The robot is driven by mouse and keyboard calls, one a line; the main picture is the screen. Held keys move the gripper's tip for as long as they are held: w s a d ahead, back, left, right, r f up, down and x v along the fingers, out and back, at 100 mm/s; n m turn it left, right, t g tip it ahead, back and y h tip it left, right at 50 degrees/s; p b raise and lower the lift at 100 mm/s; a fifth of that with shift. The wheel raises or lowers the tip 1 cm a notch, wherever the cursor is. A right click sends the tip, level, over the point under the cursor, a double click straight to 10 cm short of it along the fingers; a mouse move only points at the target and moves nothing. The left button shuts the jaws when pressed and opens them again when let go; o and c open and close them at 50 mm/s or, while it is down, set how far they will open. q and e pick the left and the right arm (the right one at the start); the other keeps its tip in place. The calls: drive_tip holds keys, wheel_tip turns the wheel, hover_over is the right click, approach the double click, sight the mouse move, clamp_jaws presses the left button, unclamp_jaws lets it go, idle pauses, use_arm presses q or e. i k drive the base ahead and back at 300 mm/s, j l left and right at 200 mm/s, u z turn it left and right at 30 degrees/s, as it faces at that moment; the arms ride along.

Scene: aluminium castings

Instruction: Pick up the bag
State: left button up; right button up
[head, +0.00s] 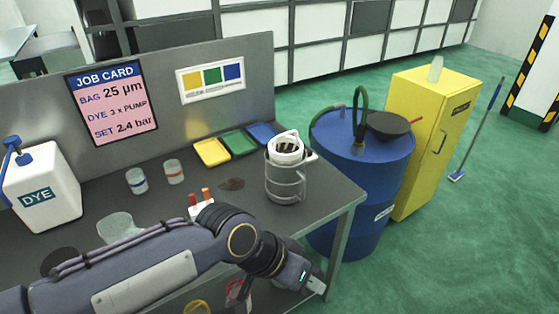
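My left arm reaches in from the left over the front of the workbench. Its gripper (316,286) hangs past the bench's front right corner, pointing down and right. Its fingers are small and seen from the side, so I cannot tell whether they are open or shut. I cannot say for sure which thing is the bag. A yellow ring-shaped item (197,307) and a red-edged whitish item (238,292) show below the bench top, partly hidden by my arm or the frame edge. A job card (112,102) reads "BAG 25 µm". My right gripper is not in view.
On the bench top (325,185) stand a metal canister with a white top (285,178), a white DYE jug (42,190), two small jars and yellow, green and blue trays. A blue drum (362,165) and yellow cabinet (428,130) stand right.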

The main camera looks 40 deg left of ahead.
sight(285, 149)
drive_tip(key=i+u, duration=0.15)
drive_tip(key=u, duration=0.25)
drive_tip(key=i+l+u, duration=0.1)
drive_tip(key=u, duration=0.25)
drive_tip(key=i+l+u, duration=0.15)
drive_tip(key=u, duration=0.25)
drive_tip(key=i+l+u, duration=0.2)
drive_tip(key=u, duration=0.15)
drive_tip(key=i+u, duration=0.15)
drive_tip(key=u, duration=0.25)
drive_tip(key=i+u, duration=0.15)
drive_tip(key=u, duration=0.25)
drive_tip(key=i+u, duration=0.15)
drive_tip(key=u, duration=0.2)
drive_tip(key=i+l+u, duration=0.1)
drive_tip(key=u, duration=0.3)
